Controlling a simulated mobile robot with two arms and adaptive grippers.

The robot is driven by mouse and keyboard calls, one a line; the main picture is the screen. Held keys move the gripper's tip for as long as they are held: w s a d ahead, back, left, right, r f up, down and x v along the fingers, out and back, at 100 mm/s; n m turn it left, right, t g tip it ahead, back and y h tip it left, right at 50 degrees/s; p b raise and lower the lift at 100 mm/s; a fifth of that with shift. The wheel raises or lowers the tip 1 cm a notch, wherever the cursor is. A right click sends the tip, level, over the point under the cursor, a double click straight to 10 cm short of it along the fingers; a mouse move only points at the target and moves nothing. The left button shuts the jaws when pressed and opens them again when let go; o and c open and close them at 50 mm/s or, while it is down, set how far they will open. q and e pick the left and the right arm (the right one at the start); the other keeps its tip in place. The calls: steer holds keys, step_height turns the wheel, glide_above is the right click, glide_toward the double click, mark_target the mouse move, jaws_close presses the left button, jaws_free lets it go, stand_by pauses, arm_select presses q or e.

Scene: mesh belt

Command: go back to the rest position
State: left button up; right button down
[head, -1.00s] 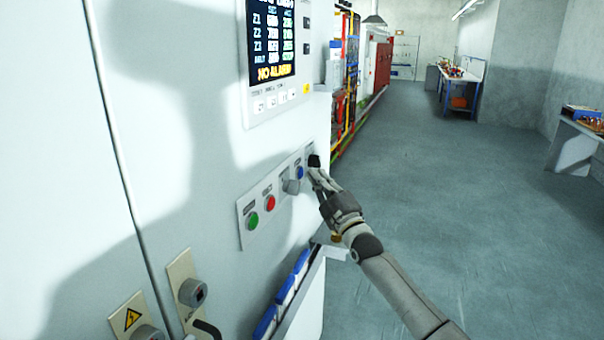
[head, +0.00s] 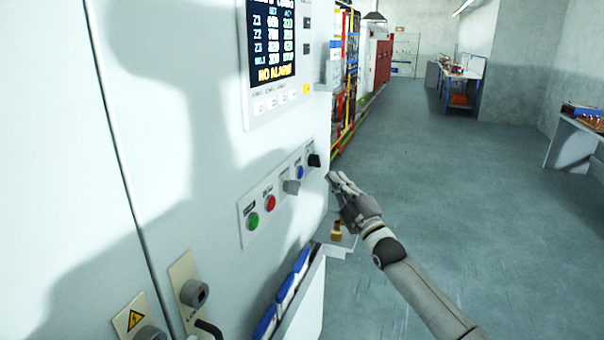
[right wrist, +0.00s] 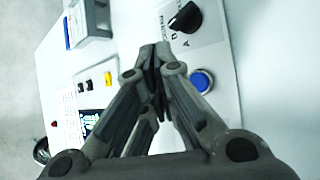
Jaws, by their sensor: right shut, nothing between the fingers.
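My right gripper (head: 336,180) is shut and empty, in the air just right of the control strip on the white cabinet. It is apart from the black knob (head: 314,160) at the strip's right end. In the right wrist view my shut fingers (right wrist: 155,50) point at the panel, with the black knob (right wrist: 185,17) and the blue button (right wrist: 201,81) beyond them. My left gripper is not in view.
The white cabinet (head: 180,120) fills the left side. Its strip has a green button (head: 253,221), a red button (head: 271,202) and a grey switch (head: 291,186). A small ledge (head: 338,240) juts out below my gripper.

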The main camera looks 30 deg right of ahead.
stand_by(0.4)
